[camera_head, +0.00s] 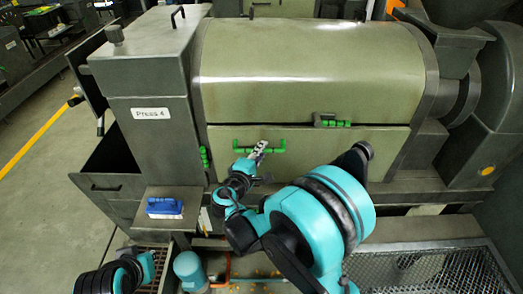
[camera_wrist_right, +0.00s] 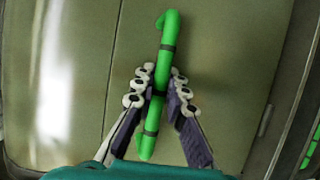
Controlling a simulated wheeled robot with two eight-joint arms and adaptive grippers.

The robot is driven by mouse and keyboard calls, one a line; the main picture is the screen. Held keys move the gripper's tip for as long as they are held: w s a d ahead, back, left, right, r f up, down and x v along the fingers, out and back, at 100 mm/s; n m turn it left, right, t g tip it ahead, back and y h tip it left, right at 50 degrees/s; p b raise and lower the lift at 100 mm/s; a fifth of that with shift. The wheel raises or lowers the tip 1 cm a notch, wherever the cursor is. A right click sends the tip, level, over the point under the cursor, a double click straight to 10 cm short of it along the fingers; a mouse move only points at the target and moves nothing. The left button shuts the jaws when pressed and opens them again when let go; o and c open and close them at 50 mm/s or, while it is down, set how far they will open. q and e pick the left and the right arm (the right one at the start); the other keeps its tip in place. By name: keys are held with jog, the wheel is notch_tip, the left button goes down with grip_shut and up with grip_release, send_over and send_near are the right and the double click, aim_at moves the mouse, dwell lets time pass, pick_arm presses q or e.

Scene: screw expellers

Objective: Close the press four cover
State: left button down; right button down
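The press four machine carries a "PRESS 4" label (camera_head: 151,113) on its grey end box. Its olive cover (camera_head: 305,65) is a large curved shell, with a flat front panel (camera_head: 340,145) under a horizontal seam. A green bar handle (camera_head: 278,147) sits on the front panel; it also shows in the right wrist view (camera_wrist_right: 169,40). My right gripper (camera_head: 260,149) is at this handle. In the wrist view its two fingers (camera_wrist_right: 160,84) lie on either side of the bar and appear to press on it.
A green latch (camera_head: 331,121) lies near the seam, and another green piece (camera_head: 204,157) is at the panel's left edge. A blue brush-like object (camera_head: 165,206) rests on a ledge at the left. A metal mesh tray (camera_head: 430,268) lies at the lower right.

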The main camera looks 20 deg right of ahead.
jog(key=shift+w+d+r+g+p, duration=0.15)
jog(key=shift+w+g+p, duration=0.1)
jog(key=shift+w, duration=0.3)
jog(key=shift+w+d+r+g+p, duration=0.15)
jog(key=shift+w+p, duration=0.1)
jog(key=shift+w, duration=0.25)
jog(key=c, duration=1.5)
grip_release()
jog(key=shift+f+y, duration=0.15)
jog(key=shift+y, duration=0.15)
jog(key=shift+c, duration=0.2)
jog(key=v, duration=1.2)
jog(key=shift+w, duration=0.1)
